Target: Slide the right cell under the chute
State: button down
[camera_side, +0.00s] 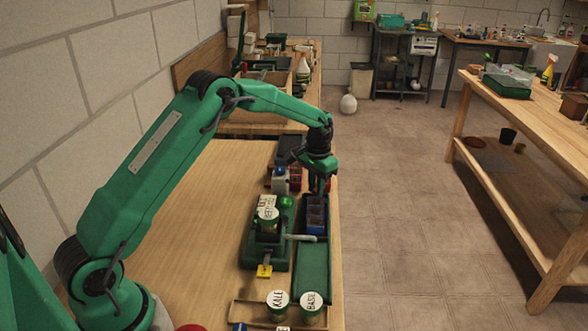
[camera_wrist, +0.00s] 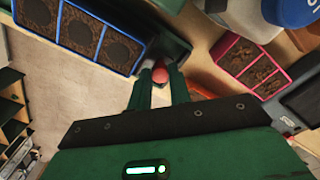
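The blue seedling strip (camera_side: 316,214) lies lengthwise in the green track (camera_side: 313,272). The pale chute (camera_side: 301,237) sticks out to the right from the green seeder (camera_side: 268,245), close to the strip's near end. In the wrist view the blue strip (camera_wrist: 70,50) shows soil-filled cells in a row. My gripper (camera_side: 318,186) is low at the strip's far end. In the wrist view the fingers of my gripper (camera_wrist: 160,70) stand on either side of a red round knob (camera_wrist: 160,78). I cannot tell whether they press on it.
A pink-red soil-filled tray (camera_wrist: 250,65) sits across from the blue strip. Jars labelled kale (camera_side: 278,300) and basil (camera_side: 311,301) stand in front of the seeder. A white bottle (camera_side: 280,180) stands behind it. The wooden table's left part is clear; its right edge is close to the track.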

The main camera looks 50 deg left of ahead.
aim_at(315, 227)
jog(key=shift+s, duration=0.1)
jog(key=s+d, duration=1.2)
jog(key=shift+s+d, duration=0.1)
jog(key=shift+d, duration=0.05)
dwell(0.5)
jog(key=c, duration=1.6)
grip_release()
jog(key=shift+s+d, duration=0.1)
jog(key=shift+o, duration=0.2)
jog(key=shift+r, duration=0.5)
notch_tip(315, 227, up, 7)
